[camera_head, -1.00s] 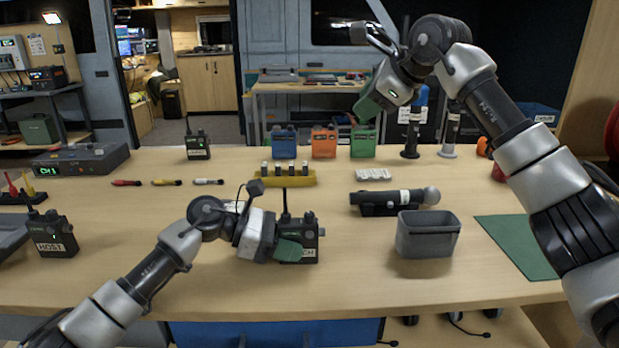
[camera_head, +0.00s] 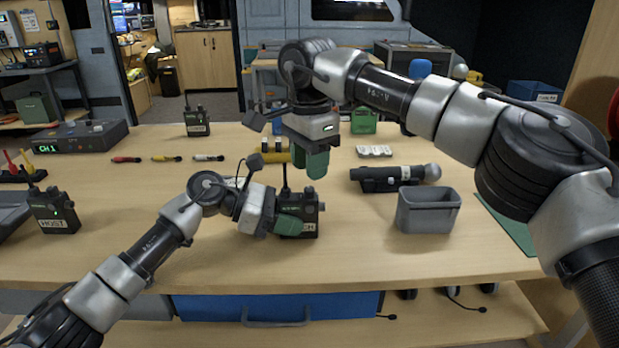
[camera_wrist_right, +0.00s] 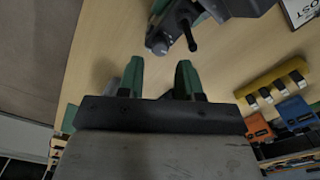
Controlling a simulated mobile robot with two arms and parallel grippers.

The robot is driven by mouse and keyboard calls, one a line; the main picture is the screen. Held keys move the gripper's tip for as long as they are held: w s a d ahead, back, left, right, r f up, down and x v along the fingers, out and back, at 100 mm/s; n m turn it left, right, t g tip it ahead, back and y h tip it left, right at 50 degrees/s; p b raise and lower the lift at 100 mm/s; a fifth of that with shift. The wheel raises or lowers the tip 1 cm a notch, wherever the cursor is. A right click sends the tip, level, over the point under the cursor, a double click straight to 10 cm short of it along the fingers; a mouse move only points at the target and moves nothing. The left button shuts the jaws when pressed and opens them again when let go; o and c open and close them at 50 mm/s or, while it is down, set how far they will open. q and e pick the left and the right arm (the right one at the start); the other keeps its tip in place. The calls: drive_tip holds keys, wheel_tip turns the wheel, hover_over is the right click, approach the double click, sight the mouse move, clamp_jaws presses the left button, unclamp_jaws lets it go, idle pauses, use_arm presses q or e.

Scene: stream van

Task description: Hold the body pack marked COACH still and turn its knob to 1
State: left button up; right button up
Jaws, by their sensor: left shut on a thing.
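The COACH body pack (camera_head: 311,213) stands upright on the table, dark, with an antenna on top; its label is partly covered, only the last letters showing. My left gripper (camera_head: 287,225) is shut on the pack from the left. My right gripper (camera_head: 312,163) hangs above the pack, fingers pointing down, touching nothing. In the right wrist view its two green fingers (camera_wrist_right: 160,78) are apart with bare table between them. The pack's antenna (camera_wrist_right: 190,37) and a round knob (camera_wrist_right: 159,46) show just beyond the fingers. The knob's setting cannot be read.
A grey bin (camera_head: 428,212) and a microphone (camera_head: 395,177) lie to the right. The HOST pack (camera_head: 54,212) stands at the left. A yellow battery holder (camera_head: 276,157) and a green charger (camera_head: 364,122) are behind. Front table area is clear.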

sight(310, 188)
drive_tip(key=shift+f, duration=2.15)
drive_tip(key=shift+m, duration=1.2)
drive_tip(key=m, duration=0.5)
drive_tip(key=shift+f, duration=0.1)
drive_tip(key=m, duration=0.5)
drive_tip(key=shift+m, duration=0.3)
